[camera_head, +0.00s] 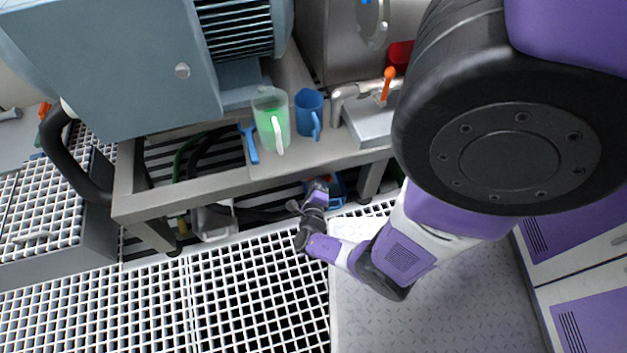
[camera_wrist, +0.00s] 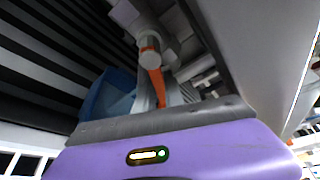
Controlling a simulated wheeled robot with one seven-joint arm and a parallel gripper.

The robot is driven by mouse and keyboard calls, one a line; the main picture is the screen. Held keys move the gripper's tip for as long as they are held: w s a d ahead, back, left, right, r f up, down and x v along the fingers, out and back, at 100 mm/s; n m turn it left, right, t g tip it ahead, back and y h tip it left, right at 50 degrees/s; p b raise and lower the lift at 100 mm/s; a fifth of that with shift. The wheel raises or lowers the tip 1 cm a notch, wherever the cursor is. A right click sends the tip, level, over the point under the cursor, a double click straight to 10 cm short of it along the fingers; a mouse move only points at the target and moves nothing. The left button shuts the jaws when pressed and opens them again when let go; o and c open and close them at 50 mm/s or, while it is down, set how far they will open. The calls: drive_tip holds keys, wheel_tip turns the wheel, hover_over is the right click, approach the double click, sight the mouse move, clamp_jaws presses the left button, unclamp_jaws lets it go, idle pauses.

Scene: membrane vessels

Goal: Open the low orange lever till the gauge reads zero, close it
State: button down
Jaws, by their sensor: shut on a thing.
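The low orange lever (camera_wrist: 155,78) shows in the wrist view on a grey pipe fitting (camera_wrist: 149,45). It runs down the picture from the fitting, and its near end meets my gripper (camera_wrist: 165,112). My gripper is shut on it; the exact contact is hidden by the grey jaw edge. In the head view my gripper (camera_head: 317,193) reaches under the front edge of the bench, and the low lever cannot be made out there. A round face (camera_head: 371,18) on the steel vessel is cut by the top edge; I cannot tell whether it is the gauge, and no reading shows.
Another orange lever (camera_head: 387,84) stands upright on the bench-top pipe. A green jug (camera_head: 268,112), a blue jug (camera_head: 309,108) and a blue tool (camera_head: 249,143) are on the bench (camera_head: 200,184). A blue bin (camera_wrist: 103,98) sits beside the low lever. Grating floor lies in front.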

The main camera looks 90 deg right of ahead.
drive_tip(key=shift+s+r+n+g+h+b, duration=0.1)
drive_tip(key=shift+r+n+g+h+b, duration=0.15)
drive_tip(key=shift+n, duration=0.45)
drive_tip(key=shift+s+r+n+g+h+b, duration=0.15)
drive_tip(key=shift+r+n+h, duration=0.2)
drive_tip(key=shift+n, duration=0.35)
drive_tip(key=c, duration=1.4)
unclamp_jaws()
drive_tip(key=shift+d, duration=0.1)
drive_tip(key=shift+c, duration=0.2)
drive_tip(key=shift+r, duration=0.1)
drive_tip(key=a+p, duration=0.2)
drive_tip(key=a, duration=0.5)
drive_tip(key=shift+w+a+r+p, duration=0.2)
drive_tip(key=shift+w+a+p, duration=0.15)
drive_tip(key=shift+w+a, duration=0.1)
